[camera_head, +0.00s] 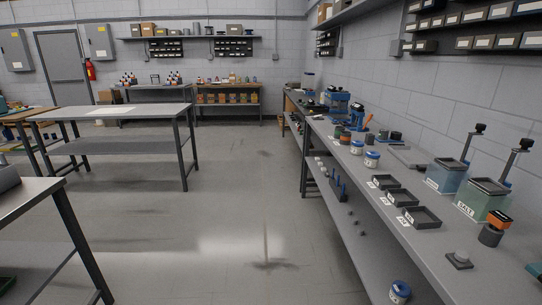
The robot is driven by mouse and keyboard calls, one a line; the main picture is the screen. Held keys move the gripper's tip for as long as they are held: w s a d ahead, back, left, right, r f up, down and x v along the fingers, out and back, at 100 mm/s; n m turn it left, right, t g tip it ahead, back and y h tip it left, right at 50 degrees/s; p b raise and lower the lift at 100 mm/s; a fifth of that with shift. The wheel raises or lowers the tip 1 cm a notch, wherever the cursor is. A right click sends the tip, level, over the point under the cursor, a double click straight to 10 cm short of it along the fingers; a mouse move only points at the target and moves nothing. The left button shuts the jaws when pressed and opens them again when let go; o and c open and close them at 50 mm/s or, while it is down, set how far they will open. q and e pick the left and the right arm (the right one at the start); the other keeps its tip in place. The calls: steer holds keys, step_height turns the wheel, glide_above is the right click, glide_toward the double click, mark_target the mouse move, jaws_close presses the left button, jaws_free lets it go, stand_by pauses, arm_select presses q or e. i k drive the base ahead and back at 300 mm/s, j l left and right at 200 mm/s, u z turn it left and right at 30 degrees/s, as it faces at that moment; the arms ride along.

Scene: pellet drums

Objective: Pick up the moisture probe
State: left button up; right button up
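No object here can be named for sure as the moisture probe. A black device with an orange top (497,220) stands on the long right-hand bench, near its front right end.
Several black trays (422,217) lie along the right bench (398,226), with white jars with blue lids (371,160) beyond. A lower shelf holds another jar (399,292). The floor (235,225) between the benches is clear.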

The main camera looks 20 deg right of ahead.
mark_target(500, 221)
steer(key=i+l+z, duration=0.1)
steer(key=i+z, duration=0.2)
steer(key=z, duration=0.15)
steer(key=i+z, duration=0.65)
steer(key=z, duration=0.3)
steer(key=i+j+z, duration=0.3)
steer(key=z, duration=0.15)
steer(key=i+j+z, duration=0.25)
steer(key=z, duration=0.2)
steer(key=i+j+z, duration=0.15)
steer(key=j+z, duration=0.3)
